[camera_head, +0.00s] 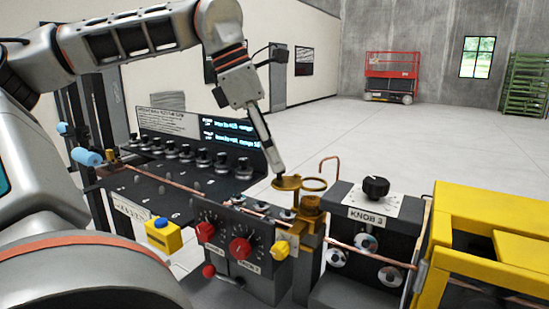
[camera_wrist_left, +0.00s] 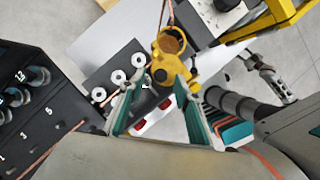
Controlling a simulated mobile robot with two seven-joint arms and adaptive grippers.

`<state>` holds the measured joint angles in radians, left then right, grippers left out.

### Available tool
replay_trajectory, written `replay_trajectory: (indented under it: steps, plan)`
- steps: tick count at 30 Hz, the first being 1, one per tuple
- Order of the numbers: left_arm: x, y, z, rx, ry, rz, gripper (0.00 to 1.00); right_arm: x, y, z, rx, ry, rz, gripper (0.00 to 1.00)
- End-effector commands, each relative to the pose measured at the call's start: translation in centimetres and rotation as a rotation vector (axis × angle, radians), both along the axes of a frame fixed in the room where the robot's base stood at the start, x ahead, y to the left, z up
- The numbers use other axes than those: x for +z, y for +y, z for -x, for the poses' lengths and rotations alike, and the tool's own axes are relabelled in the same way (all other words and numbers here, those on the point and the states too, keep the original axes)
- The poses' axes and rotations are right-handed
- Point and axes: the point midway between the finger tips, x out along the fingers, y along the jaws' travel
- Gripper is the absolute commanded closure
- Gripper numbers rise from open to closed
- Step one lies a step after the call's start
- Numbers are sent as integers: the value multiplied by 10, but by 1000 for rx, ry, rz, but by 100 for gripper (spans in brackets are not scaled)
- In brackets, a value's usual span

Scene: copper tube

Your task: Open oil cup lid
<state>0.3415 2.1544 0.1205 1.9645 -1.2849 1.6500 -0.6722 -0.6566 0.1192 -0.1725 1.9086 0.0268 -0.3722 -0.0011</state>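The brass oil cup (camera_head: 307,205) stands on a post at the middle right of the machine in the head view. Its round rim (camera_head: 314,184) looks open, and a flat brass lid-like disc (camera_head: 287,184) lies beside it on the left. In the left wrist view the cup (camera_wrist_left: 172,40) shows a brown inside. My left gripper (camera_head: 281,173) points down with its tip at the disc; I cannot tell whether they touch. In the left wrist view its two teal-lined fingers (camera_wrist_left: 157,80) are apart, and the right finger overlaps the brass part.
A copper tube (camera_head: 165,184) runs along the machine. Red knobs (camera_head: 240,248) stand in front of the cup, and a box labelled KNOB 3 (camera_head: 376,213) is on its right. A yellow frame (camera_head: 490,215) is at the far right.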

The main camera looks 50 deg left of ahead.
Motion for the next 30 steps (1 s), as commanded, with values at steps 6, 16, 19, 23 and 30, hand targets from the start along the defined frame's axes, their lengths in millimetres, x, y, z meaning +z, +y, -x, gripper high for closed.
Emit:
replay_trajectory:
  steps: [6, 16, 19, 23, 30]
  plan:
    - [41, 9, 13, 5, -5, -2, 67, 1, 0, -1, 0, -2, 1, 60]
    - [90, 20, 31, 3, -3, -1, 67, 1, -1, -2, 0, -3, 0, 60]
    - [97, 22, 33, 3, -2, 0, 67, 1, -1, -2, -1, -4, 1, 60]
    - [99, 22, 34, 0, -2, 0, 67, 1, -1, -2, 0, -4, 1, 60]
    - [99, 22, 34, 0, -2, 0, 67, 1, 0, -2, 0, -4, 1, 60]
